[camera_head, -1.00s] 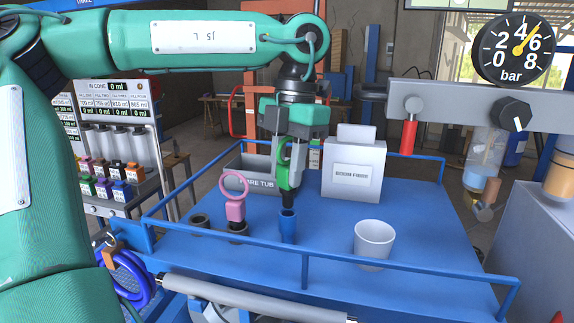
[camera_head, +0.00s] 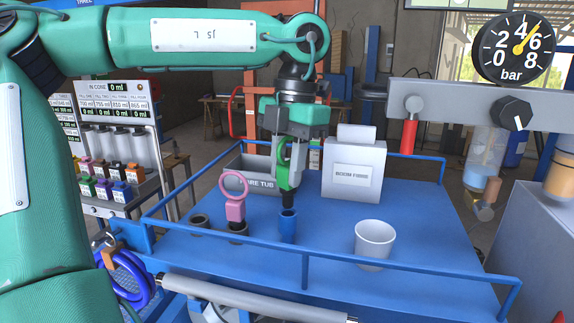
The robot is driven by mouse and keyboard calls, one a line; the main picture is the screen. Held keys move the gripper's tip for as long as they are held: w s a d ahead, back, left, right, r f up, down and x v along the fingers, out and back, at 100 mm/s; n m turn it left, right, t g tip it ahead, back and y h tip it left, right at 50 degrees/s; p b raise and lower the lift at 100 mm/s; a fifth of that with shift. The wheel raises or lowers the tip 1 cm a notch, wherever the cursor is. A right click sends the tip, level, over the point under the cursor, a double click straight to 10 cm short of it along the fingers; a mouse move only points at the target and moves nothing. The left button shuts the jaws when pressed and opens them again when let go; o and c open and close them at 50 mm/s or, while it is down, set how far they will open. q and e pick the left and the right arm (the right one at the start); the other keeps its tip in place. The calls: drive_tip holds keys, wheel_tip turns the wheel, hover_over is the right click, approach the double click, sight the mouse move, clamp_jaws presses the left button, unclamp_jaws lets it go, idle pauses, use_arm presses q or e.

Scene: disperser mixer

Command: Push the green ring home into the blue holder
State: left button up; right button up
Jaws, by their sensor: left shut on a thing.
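The green ring (camera_head: 282,154) is held upright between the fingers of my left gripper (camera_head: 287,165), which is shut on it. A dark stem below the ring points down at the blue holder (camera_head: 288,226), an upright open-topped cylinder on the blue table. The stem's tip is at or just above the holder's mouth; I cannot tell whether it has entered. The gripper fingers hide part of the ring. My right gripper is not in view.
A pink ring (camera_head: 235,197) stands in a dark holder (camera_head: 238,232), left of the blue one. Another dark holder (camera_head: 200,223) is empty. A white cup (camera_head: 374,242) stands to the right. A grey tub and a white box (camera_head: 354,170) stand behind. Blue rails (camera_head: 335,264) edge the table.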

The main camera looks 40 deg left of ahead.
sight(287, 188)
use_arm(q)
drive_tip(key=shift+f, duration=0.15)
drive_tip(key=shift+f+b, duration=0.3)
drive_tip(key=shift+b, duration=0.1)
drive_tip(key=shift+f, duration=0.3)
drive_tip(key=shift+f+b, duration=0.65)
drive_tip(key=shift+b, duration=0.1)
drive_tip(key=shift+f+b, duration=0.55)
drive_tip(key=shift+f, duration=0.15)
drive_tip(key=o, duration=1.1)
